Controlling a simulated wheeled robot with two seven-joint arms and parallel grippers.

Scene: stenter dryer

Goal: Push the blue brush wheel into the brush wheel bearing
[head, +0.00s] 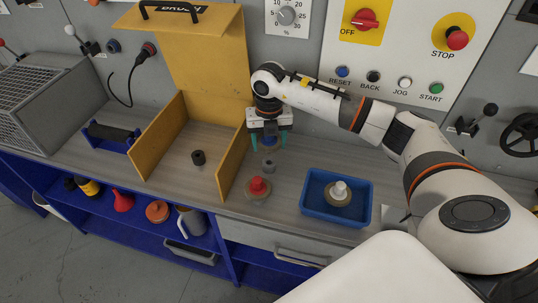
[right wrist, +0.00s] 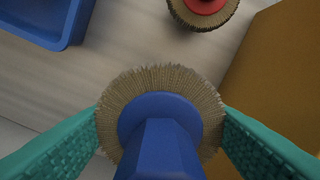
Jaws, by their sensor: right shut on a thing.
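The blue brush wheel (right wrist: 160,110), with a blue hub and a ring of tan bristles, is between the green fingers of my right gripper (head: 268,143). The gripper is shut on it and points down over the bench, just right of the yellow box. A dark round post (head: 198,158) stands on the floor inside the yellow box. I cannot tell for certain which of these two is the brush wheel bearing. My left gripper is not in view.
The open yellow box (head: 232,163) has its lid raised. A red brush wheel (head: 258,187) lies on the bench in front. A blue tray (head: 363,214) holds a white brush wheel (head: 340,191). A control panel (head: 400,45) is on the wall behind my right arm.

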